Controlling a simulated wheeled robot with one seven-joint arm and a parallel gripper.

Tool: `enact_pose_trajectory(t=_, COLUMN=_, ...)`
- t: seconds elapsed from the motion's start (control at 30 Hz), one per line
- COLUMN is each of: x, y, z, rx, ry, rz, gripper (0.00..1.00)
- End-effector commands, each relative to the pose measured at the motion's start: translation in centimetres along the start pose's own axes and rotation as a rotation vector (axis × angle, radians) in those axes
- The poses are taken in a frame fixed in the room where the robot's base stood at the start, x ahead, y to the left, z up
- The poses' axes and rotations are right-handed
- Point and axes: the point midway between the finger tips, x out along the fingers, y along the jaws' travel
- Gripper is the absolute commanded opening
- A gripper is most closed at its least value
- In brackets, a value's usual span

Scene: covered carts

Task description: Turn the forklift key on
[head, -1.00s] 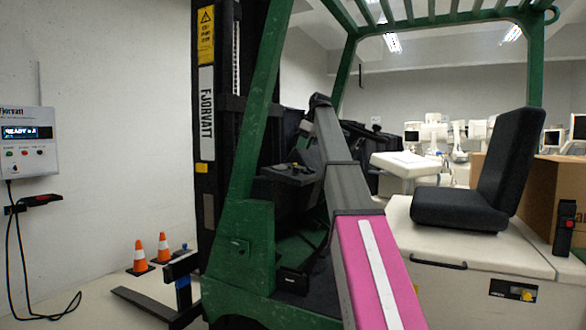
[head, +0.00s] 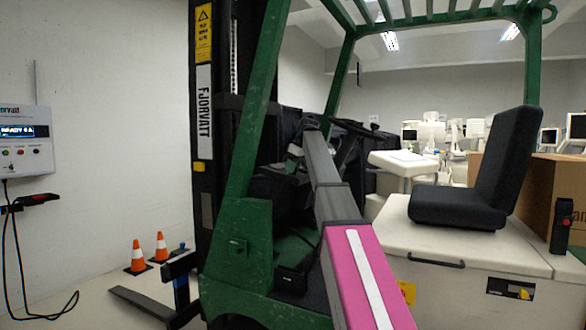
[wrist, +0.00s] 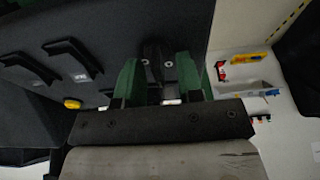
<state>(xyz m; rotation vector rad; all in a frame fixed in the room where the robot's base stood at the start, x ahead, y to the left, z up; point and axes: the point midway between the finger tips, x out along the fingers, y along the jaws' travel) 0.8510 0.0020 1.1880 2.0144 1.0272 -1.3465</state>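The green-framed forklift (head: 245,240) fills the middle of the head view, and my arm reaches into its cab. I see nothing clearly held. The dark dashboard (wrist: 110,30) lies in front of the fingers, with a round yellow knob (wrist: 72,103) to their left. I cannot make out the key; it may be hidden by the fingers or lost in the dark. In the head view the gripper itself is hard to make out.
The steering wheel (head: 356,129) is right of my arm, and the black seat (head: 480,180) is further right. Black slots or handles (wrist: 70,55) line the panel. Two orange cones (head: 138,256) and a wall charger (head: 22,140) stand left of the forklift.

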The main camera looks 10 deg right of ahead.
Motion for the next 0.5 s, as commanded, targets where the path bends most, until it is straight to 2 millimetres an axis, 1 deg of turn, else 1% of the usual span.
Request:
enact_pose_trajectory(t=0.17, x=-0.01, y=0.01, z=-0.01, rx=0.0, ry=0.0, rz=0.0, gripper=0.34)
enact_pose_trajectory(t=0.2, x=-0.02, y=0.01, z=-0.01, rx=0.0, ry=0.0, rz=0.0, gripper=0.28)
enact_pose_trajectory(t=0.27, x=-0.02, y=0.01, z=0.0, rx=0.0, ry=0.0, rz=0.0, gripper=0.08)
enact_pose_trajectory(t=0.3, x=-0.03, y=0.01, z=0.0, rx=0.0, ry=0.0, rz=0.0, gripper=0.0)
enact_pose_trajectory(t=0.5, x=-0.04, y=0.01, z=0.0, rx=0.002, ry=0.0, rz=0.001, gripper=0.0)
